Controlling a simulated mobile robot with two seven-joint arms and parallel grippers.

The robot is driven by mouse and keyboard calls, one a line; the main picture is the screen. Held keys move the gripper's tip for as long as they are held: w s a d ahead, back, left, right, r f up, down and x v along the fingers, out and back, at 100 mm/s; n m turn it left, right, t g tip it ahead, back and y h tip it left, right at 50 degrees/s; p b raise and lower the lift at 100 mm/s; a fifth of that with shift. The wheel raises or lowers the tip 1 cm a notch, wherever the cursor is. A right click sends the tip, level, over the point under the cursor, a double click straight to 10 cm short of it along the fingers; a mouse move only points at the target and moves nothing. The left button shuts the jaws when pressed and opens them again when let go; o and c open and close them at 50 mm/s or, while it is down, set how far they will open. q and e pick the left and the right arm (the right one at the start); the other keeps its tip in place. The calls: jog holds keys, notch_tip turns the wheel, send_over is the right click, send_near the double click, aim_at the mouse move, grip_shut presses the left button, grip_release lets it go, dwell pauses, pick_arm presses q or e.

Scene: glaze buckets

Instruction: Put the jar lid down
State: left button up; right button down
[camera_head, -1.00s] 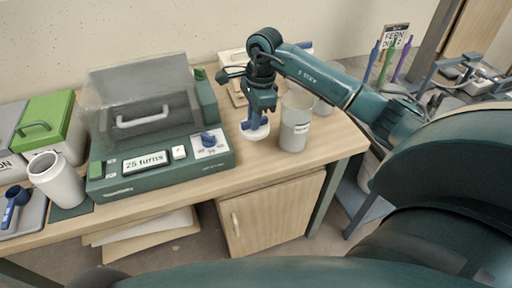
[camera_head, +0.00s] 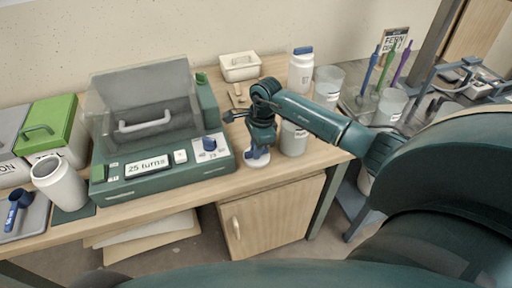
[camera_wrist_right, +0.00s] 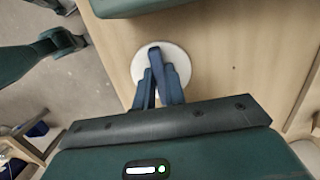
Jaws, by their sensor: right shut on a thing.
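The jar lid is a white disc (camera_head: 257,162) with a blue knob. My right gripper (camera_head: 258,150) is shut on the knob from above. In the right wrist view the two blue fingers of the right gripper (camera_wrist_right: 156,85) close on the knob, and the white disc (camera_wrist_right: 178,58) shows around them over bare wood. The lid is close to the table's front edge, right of the green machine; I cannot tell if it touches the tabletop. A white jar (camera_head: 62,186) without a lid stands at the left. My left gripper is not in view.
The green machine (camera_head: 160,165) marked "25 turns" stands left of the lid. A translucent cup (camera_head: 293,140) stands close on the right, partly hidden by my arm. A white bottle with blue cap (camera_head: 301,72) and a white box (camera_head: 240,66) stand behind.

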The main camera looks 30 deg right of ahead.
jog(key=shift+f, duration=0.2)
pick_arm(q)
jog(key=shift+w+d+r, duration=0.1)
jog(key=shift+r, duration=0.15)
pick_arm(e)
jog(key=c, duration=1.5)
grip_release()
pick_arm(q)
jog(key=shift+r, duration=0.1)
pick_arm(e)
jog(key=shift+o, duration=0.2)
jog(key=shift+r, duration=0.2)
